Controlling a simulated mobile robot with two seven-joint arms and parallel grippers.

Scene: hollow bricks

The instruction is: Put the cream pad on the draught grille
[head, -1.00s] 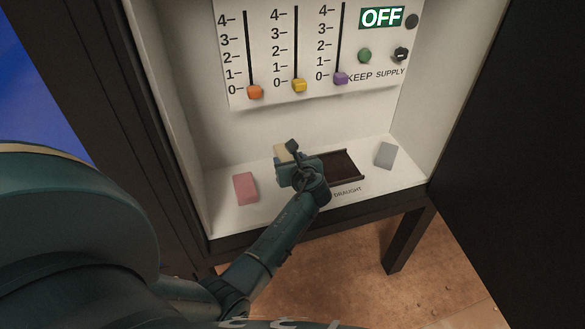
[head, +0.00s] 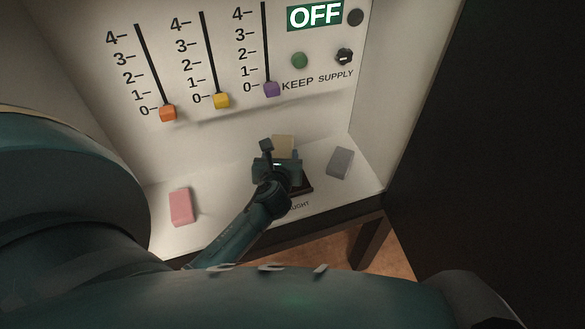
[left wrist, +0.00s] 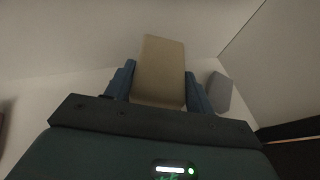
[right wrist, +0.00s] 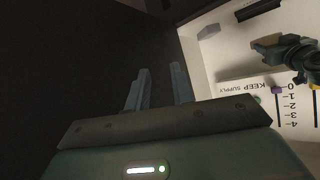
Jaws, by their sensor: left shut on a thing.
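The cream pad (head: 284,145) shows just beyond my left gripper (head: 279,160) in the head view. In the left wrist view the cream pad (left wrist: 160,68) stands between the two blue fingers of the left gripper (left wrist: 158,85), which is shut on it. The draught grille (head: 304,188) is a dark recess in the cabinet's ledge, mostly hidden behind my left gripper and forearm. I cannot tell whether the pad is clear of the ledge. My right gripper (right wrist: 159,85) is open and empty, away from the ledge, in the right wrist view.
A pink pad (head: 181,207) lies on the ledge at left, a grey pad (head: 340,163) at right. The back panel carries orange (head: 168,113), yellow (head: 221,101) and purple (head: 271,90) sliders, a green button (head: 299,60), a black knob (head: 344,57) and an OFF sign (head: 315,15).

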